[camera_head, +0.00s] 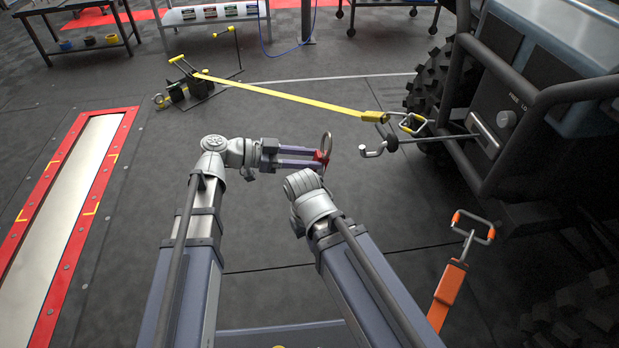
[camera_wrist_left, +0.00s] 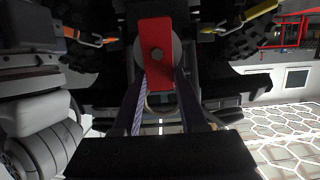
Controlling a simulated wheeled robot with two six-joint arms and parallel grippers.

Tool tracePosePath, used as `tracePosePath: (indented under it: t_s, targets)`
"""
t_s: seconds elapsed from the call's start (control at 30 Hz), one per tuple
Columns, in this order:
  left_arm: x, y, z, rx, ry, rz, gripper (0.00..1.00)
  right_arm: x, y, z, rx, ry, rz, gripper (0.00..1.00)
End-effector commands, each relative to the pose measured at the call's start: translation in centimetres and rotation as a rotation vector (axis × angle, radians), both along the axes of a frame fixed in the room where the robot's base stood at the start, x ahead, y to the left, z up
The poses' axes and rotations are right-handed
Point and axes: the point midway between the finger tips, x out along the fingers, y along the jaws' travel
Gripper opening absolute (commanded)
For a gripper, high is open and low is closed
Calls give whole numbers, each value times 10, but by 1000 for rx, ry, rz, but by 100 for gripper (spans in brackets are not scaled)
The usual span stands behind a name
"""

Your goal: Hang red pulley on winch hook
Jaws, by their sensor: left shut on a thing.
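The red pulley (camera_head: 322,156) is between the jaws of my left gripper (camera_head: 316,158), in mid-air in the middle of the head view. A metal ring stands up from it. In the left wrist view its red side plate (camera_wrist_left: 154,40) faces the camera, with a grey round wheel behind it. The grey winch hook (camera_head: 372,149) is a short way right of the pulley, apart from it, at the end of a rod-like line from the vehicle's winch (camera_head: 484,134). My right arm's wrist shows below the left gripper; its jaws are hidden.
A yellow strap (camera_head: 290,93) runs from a floor anchor (camera_head: 186,87) to a metal hook (camera_head: 412,123) near the vehicle bumper (camera_head: 466,165). An orange strap (camera_head: 449,290) with a hook is at lower right. A red-framed floor plate (camera_head: 42,190) lies left. Floor beyond my gripper is clear.

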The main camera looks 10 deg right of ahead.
Motion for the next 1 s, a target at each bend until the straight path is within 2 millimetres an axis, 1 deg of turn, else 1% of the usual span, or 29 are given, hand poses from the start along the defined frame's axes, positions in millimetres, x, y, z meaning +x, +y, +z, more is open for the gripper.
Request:
tracePosePath:
  t_s: [0.03, 0.13, 0.53, 1.0]
  targets:
    - [0, -1, -8, -14, 0, -5, 0, 0, 0, -11, 0, 0, 0, 0]
    - [0, -2, -10, -26, -1, -10, 0, 0, 0, -16, 0, 0, 0, 0]
    - [0, -7, -9, -33, 0, -13, 0, 0, 0, -16, 0, 0, 0, 0]
    - [1, -32, -12, -32, 0, -14, 0, 0, 0, -19, 0, 0, 0, 0]
